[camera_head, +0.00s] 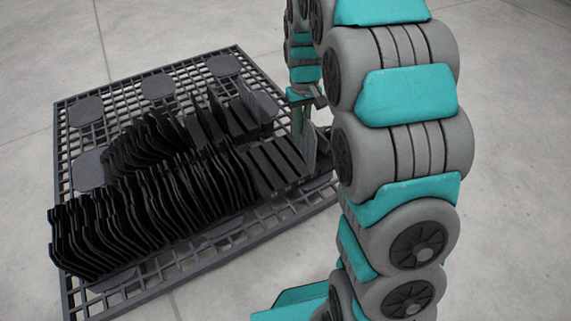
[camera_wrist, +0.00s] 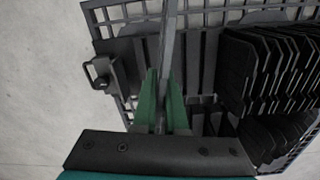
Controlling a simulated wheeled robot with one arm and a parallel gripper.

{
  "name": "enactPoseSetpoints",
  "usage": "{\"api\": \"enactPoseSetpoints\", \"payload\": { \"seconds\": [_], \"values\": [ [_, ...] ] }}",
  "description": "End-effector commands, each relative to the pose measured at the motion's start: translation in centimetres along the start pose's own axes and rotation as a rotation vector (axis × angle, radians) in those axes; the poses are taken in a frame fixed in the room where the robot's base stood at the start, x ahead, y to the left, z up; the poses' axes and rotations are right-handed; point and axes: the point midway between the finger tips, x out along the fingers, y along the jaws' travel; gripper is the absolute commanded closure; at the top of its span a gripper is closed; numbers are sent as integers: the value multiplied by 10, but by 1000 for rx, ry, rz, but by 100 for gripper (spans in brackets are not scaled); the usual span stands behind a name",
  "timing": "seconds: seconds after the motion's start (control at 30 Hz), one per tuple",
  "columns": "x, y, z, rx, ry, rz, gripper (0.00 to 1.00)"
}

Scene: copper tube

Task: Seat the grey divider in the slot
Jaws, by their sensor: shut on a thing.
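The grey divider (camera_head: 309,143) stands upright at the right end of the black rack in the head view, partly hidden by my arm. In the wrist view the grey divider (camera_wrist: 168,45) shows nearly edge-on. My gripper (camera_wrist: 161,88) is shut on it, with green fingers on either side.
Several black dividers (camera_head: 165,200) stand in two rows on the left of the rack, and at the right in the wrist view (camera_wrist: 265,75). A black grid pallet (camera_head: 65,165) carries the rack. A dark bracket (camera_wrist: 101,73) juts out at the left. Concrete floor around is clear.

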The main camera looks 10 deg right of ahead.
Motion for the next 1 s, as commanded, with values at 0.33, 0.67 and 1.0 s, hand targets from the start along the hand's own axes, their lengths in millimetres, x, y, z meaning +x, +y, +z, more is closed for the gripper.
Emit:
{"api": "enactPoseSetpoints", "payload": {
  "seconds": [0.33,0.67,1.0],
  "values": [
    [63,-7,66,-151,-7,-9,100],
    [81,-14,74,-208,2,-17,100],
    [88,-19,3,-209,5,-15,100]
  ]
}}
